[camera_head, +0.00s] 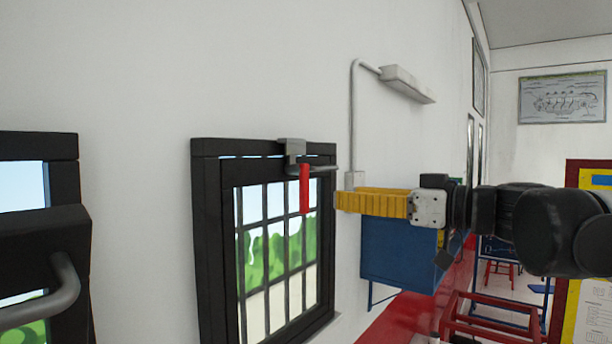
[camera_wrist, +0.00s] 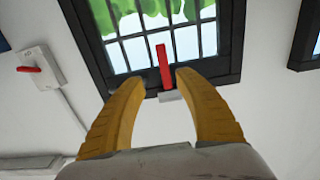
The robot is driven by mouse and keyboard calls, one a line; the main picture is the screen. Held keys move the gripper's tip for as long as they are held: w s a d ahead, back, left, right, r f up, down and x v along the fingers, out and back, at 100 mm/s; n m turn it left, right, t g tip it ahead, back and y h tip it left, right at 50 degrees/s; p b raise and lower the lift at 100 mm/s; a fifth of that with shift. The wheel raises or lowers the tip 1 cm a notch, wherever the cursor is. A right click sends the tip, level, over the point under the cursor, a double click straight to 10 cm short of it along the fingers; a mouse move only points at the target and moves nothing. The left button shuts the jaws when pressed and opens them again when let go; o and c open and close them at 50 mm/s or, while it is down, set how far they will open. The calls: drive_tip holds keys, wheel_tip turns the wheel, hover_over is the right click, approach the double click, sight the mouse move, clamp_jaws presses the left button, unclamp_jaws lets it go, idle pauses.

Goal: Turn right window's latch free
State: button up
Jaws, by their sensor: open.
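The right window (camera_head: 212,245) has a black frame with a barred pane. Its latch has a red handle (camera_head: 305,188) hanging down from a grey bracket (camera_head: 292,150) on the frame's top edge. My gripper (camera_head: 340,200), with yellow fingers, is just right of the handle in the head view. In the wrist view, the red handle (camera_wrist: 163,66) shows between the two spread fingers of my gripper (camera_wrist: 158,80), with the grey latch mount (camera_wrist: 172,96) below it. The fingers are apart and hold nothing; I cannot tell how far the handle is from them.
Another black-framed window (camera_head: 62,148) stands at the left, with a dark block and grey bar handle (camera_head: 65,290) in front. A blue cabinet (camera_head: 395,260) is below my gripper. A wall box with a red lever (camera_wrist: 38,68) shows in the wrist view. A lamp (camera_head: 407,84) hangs above.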

sight(307, 192)
drive_tip(key=x, duration=0.3)
drive_tip(key=p+x, duration=0.1)
drive_tip(key=x, duration=0.6)
drive_tip(key=shift+s+a+r+p, duration=0.2)
drive_tip(key=shift+s+a+p, duration=0.1)
drive_tip(key=shift+p, duration=0.1)
drive_tip(key=shift+w, duration=0.15)
clamp_jaws()
